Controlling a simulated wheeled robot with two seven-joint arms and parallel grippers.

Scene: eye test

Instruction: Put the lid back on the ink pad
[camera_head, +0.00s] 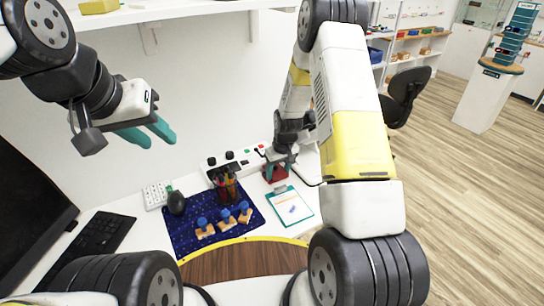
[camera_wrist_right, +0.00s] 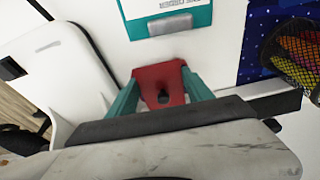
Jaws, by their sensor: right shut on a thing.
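My right gripper (camera_head: 278,165) reaches down at the back of the desk, shut on a red piece (camera_head: 275,176). In the right wrist view the red piece (camera_wrist_right: 150,76) sits between the teal fingers of my right gripper (camera_wrist_right: 160,90), with a dark round spot in its middle. I cannot tell whether this red piece is the lid or the ink pad's body. No other part of the ink pad can be made out. My left gripper (camera_head: 148,132) is open and empty, high above the left of the desk.
A teal clipboard (camera_head: 303,215) lies just in front of the red piece. A blue mat (camera_head: 184,232) holds several blue-knobbed stamps (camera_head: 224,220) and a pen holder (camera_head: 226,188). A power strip (camera_head: 238,160) runs behind. A keyboard (camera_head: 98,234) and calculator (camera_head: 155,194) are left.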

